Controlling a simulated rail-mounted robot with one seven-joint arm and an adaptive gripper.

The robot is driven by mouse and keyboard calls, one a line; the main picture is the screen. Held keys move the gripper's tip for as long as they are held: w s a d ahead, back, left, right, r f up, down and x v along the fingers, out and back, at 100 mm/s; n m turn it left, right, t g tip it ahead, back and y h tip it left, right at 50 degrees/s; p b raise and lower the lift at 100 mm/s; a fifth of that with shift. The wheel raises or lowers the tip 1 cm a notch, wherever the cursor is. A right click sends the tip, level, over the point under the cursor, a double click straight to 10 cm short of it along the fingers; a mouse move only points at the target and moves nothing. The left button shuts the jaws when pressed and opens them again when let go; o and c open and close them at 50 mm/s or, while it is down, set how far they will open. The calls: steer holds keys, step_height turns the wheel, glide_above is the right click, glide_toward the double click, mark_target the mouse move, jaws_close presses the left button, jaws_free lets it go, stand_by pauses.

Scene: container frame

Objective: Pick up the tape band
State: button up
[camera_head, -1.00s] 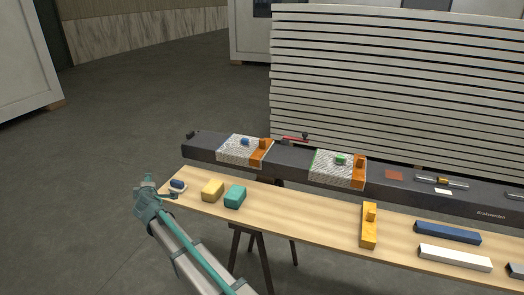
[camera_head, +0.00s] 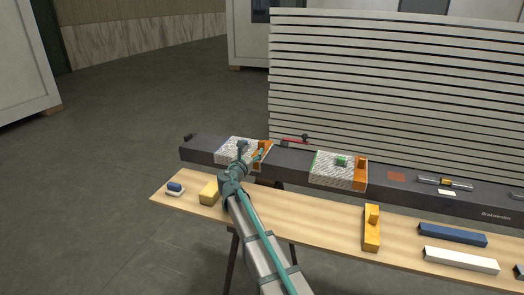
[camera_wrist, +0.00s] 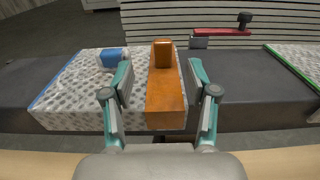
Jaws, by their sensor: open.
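An orange band with a raised upright tab (camera_wrist: 165,95) lies on the left bubble-wrapped package (camera_wrist: 75,95), along its right side. I take it for the tape band. It also shows in the head view (camera_head: 265,148), partly behind my gripper. My gripper (camera_wrist: 160,75) is open and empty, its fingers on either side of the orange band in the wrist view. I cannot tell whether they touch it. In the head view my gripper (camera_head: 251,153) is over the front of that package. A small blue block (camera_wrist: 111,58) sits on the package, left of the fingers.
A dark beam (camera_head: 290,160) carries the packages. A second wrapped package (camera_head: 330,170) with a green block and orange piece lies to the right. A red-handled tool (camera_wrist: 222,32) lies behind. The wooden bench (camera_head: 310,215) in front holds several blocks, including a yellow one (camera_head: 208,192).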

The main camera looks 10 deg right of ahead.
mark_target(261, 142)
steer(key=shift+f+p+x, duration=0.15)
steer(key=shift+p+x, duration=0.05)
steer(key=shift+x, duration=1.75)
steer(key=shift+f+p+x, duration=0.15)
steer(key=shift+p+x, duration=0.05)
steer(key=shift+x, duration=1.8)
steer(key=shift+s+d, duration=0.15)
steer(key=shift+d, duration=0.05)
steer(key=c, duration=1)
steer(key=shift+r, duration=0.15)
